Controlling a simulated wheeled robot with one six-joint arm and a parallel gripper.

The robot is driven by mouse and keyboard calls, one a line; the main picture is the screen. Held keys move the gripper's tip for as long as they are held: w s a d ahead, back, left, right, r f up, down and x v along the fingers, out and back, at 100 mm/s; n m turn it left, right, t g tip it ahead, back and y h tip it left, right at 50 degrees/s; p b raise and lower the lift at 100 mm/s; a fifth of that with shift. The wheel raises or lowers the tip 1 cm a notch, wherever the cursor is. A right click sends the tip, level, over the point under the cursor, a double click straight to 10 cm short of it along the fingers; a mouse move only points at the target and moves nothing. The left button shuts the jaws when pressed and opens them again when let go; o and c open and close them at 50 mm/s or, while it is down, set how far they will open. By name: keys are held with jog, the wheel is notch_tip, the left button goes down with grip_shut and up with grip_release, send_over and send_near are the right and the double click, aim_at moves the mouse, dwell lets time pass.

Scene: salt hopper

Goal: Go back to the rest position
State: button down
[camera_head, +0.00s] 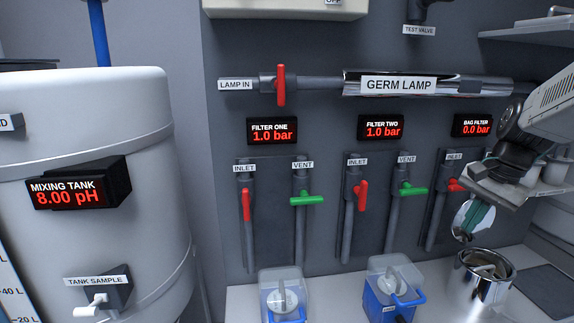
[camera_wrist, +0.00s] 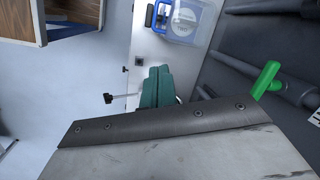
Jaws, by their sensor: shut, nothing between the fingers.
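My gripper (camera_head: 476,218) is at the right of the head view, on my arm that comes in from the right edge. Its teal fingers are shut and empty. They point down above a shiny metal pot (camera_head: 485,285), with a visible gap between. The gripper also shows in the wrist view (camera_wrist: 157,87), its teal fingers together. A shiny round disc (camera_head: 463,222) shows behind the fingers; I cannot tell what it is fixed to.
Red and green valve handles (camera_head: 307,200) line the grey wall panel. Two blue-based clear containers (camera_head: 283,297) (camera_head: 388,290) stand on the white bench. The mixing tank (camera_head: 90,130) fills the left. A shelf (camera_head: 530,35) juts out at upper right.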

jog(key=s+a+n+h, duration=0.1)
jog(key=s+a+n, duration=0.5)
jog(key=s, duration=0.4)
jog(key=s+a+f+n+h, duration=0.1)
jog(key=s+a+n, duration=0.5)
jog(key=s+a, duration=0.3)
jog(key=shift+s, duration=1)
